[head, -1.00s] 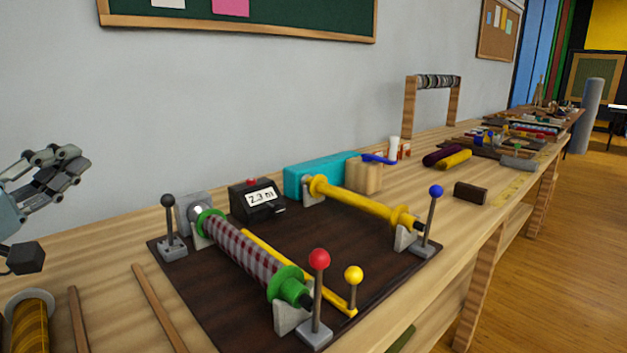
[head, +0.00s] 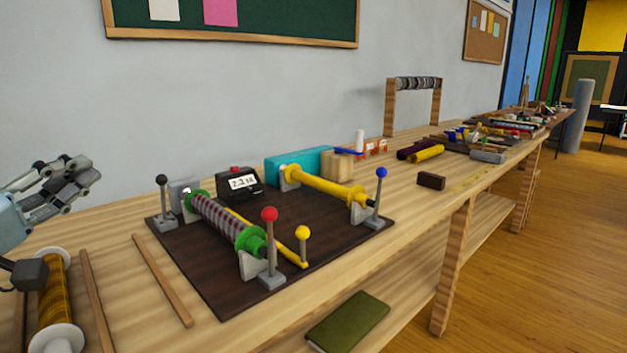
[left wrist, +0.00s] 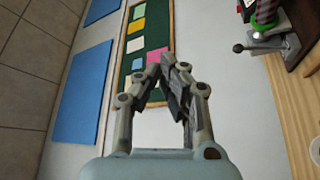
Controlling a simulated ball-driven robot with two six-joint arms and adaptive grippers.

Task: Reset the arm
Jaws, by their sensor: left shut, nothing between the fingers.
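My left gripper (head: 88,172) is at the left edge of the head view, raised above the bench and clear of everything on it. In the left wrist view my left gripper (left wrist: 172,62) has its fingertips together with nothing between them, with the wall and green board behind. My right gripper is in neither view.
The wooden bench (head: 330,265) bears a dark board (head: 220,280) with a checked fabric roll (head: 222,223), a yellow roller (head: 325,187), levers and a counter box (head: 238,182). A green book (head: 348,320) lies on the lower shelf.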

